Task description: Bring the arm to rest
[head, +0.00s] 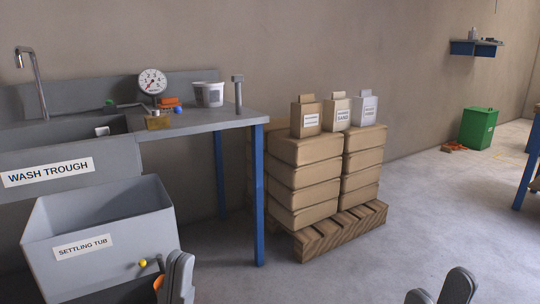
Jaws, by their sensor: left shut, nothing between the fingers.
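My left gripper (176,277) is low in the head view, in front of the right side of the settling tub (45,222). Its fingers are together and hold nothing. My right gripper (440,290) shows only its finger ends at the bottom edge, over the bare floor at the right. Most of both arms is out of view.
The wash trough (15,160) and its bench (215,118) stand at the left, with a gauge (152,82) and a white bucket (209,95). Stacked bags (305,178) rest on a pallet (345,230). A green bin (478,128) stands further back.

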